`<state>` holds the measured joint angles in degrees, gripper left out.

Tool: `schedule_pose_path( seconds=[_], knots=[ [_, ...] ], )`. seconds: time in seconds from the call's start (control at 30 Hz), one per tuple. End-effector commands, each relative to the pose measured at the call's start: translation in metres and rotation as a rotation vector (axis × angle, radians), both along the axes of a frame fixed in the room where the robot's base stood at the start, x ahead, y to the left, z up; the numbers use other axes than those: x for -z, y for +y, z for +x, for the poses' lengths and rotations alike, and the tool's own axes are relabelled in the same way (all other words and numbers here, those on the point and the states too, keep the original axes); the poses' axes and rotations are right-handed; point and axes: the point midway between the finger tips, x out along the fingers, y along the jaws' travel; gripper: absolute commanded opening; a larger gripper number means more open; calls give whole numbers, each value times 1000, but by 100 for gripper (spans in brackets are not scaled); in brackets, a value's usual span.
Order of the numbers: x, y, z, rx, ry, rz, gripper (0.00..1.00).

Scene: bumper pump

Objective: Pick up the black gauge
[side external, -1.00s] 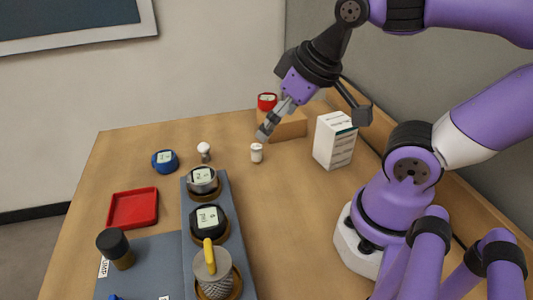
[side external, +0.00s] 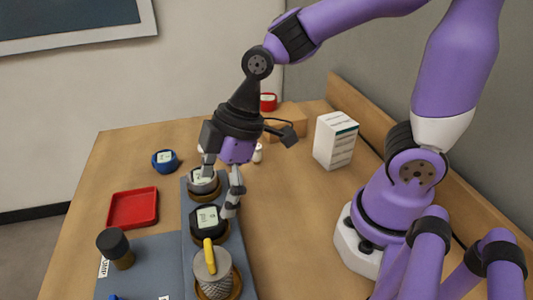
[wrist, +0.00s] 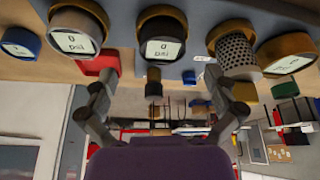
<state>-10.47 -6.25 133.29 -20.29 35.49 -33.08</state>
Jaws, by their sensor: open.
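The black gauge (side external: 208,222) sits upright in the middle of the blue-grey rack (side external: 188,240), its pale display facing up. In the wrist view the black gauge (wrist: 162,32) is near the top centre, reading 0 psi. My gripper (side external: 219,189) points down over the rack, open and empty. One finger is near the silver gauge (side external: 203,178), the other beside the black gauge's far right side. In the wrist view my gripper's fingers (wrist: 160,76) are spread to either side below the black gauge. I cannot tell from the frames whether either finger touches anything.
A knurled cylinder with a yellow handle (side external: 212,268) stands just in front of the black gauge. A blue gauge (side external: 165,160), red tray (side external: 133,208) and black-capped jar (side external: 116,247) are left. A white box (side external: 336,140) stands right; the table between is clear.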

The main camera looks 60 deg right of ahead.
Motion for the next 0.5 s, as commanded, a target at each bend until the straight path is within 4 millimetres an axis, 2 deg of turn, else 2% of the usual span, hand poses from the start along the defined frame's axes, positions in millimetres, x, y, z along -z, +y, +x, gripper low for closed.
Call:
schedule_pose_path(
  seconds=[0.23, 0.5],
  knots=[
    [36, 15, 5, -1, 6, -2, 100],
    [43, 18, 8, 2, 1, 0, 100]
  ],
)
